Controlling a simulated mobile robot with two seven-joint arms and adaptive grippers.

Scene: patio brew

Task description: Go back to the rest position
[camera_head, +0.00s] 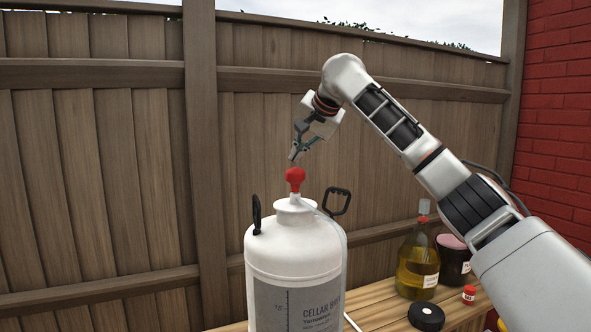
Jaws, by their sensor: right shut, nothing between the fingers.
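My right gripper (296,154) is shut and empty. It hangs just above the red knob-shaped top (295,178) of a white vessel, and in this view I cannot tell whether a small gap parts them. My right arm (420,160) reaches in from the right side, over the table. The white vessel (290,250) stands upright, with black handles at its shoulders and a grey label on its front. My left gripper is not in view.
A wooden table (375,308) runs along the bottom. On it, right of the vessel, stand a jug of yellow liquid (417,265), a dark container (455,262), a small red-capped jar (469,294) and a black round item (426,316). A wooden fence (110,180) and red brick wall (555,110) stand behind.

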